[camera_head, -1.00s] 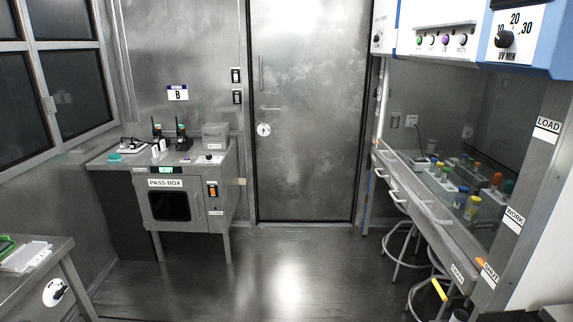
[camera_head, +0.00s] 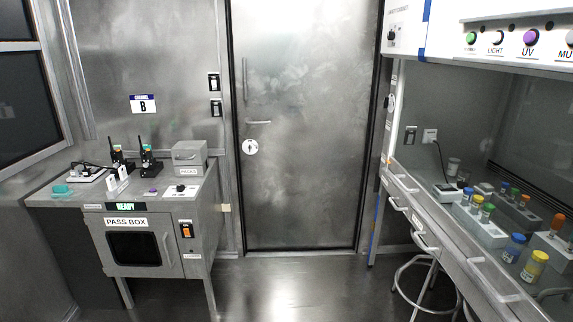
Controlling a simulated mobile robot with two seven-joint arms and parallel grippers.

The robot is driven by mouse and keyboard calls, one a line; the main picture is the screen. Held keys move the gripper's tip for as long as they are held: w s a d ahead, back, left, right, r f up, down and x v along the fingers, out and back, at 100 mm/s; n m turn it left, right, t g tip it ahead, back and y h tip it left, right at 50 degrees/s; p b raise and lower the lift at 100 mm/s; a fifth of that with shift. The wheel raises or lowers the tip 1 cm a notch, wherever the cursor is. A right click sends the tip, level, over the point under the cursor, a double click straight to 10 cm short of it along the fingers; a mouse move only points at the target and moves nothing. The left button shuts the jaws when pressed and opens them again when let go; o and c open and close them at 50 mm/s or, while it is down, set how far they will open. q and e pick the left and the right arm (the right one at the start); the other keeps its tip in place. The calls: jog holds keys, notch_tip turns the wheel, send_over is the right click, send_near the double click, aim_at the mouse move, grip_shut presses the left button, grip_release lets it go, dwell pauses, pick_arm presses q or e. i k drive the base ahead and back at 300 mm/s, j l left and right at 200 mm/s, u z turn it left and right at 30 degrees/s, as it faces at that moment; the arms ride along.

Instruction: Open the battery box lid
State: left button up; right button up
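A small grey box (camera_head: 188,158) with a lid and a small handle on its front sits on the right rear of the counter above the pass box. It looks like the battery box, though its label is too small to read surely. Its lid appears shut. Neither of my grippers is in view.
The pass box (camera_head: 138,248) is below. A closed metal door (camera_head: 300,180) and a hood bench with bottles (camera_head: 533,265) are right. The middle floor is clear.

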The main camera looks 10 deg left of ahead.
aim_at(184, 153)
jog(key=i+j+z, duration=0.1)
jog(key=i+j, duration=0.55)
jog(key=j, duration=0.15)
jog(key=i+j, duration=0.15)
jog(key=j, duration=0.3)
jog(key=i+j, duration=0.1)
jog(key=j, duration=0.35)
jog(key=i+j+z, duration=0.1)
jog(key=j, duration=0.35)
jog(key=i+j, duration=0.2)
jog(key=j, duration=0.25)
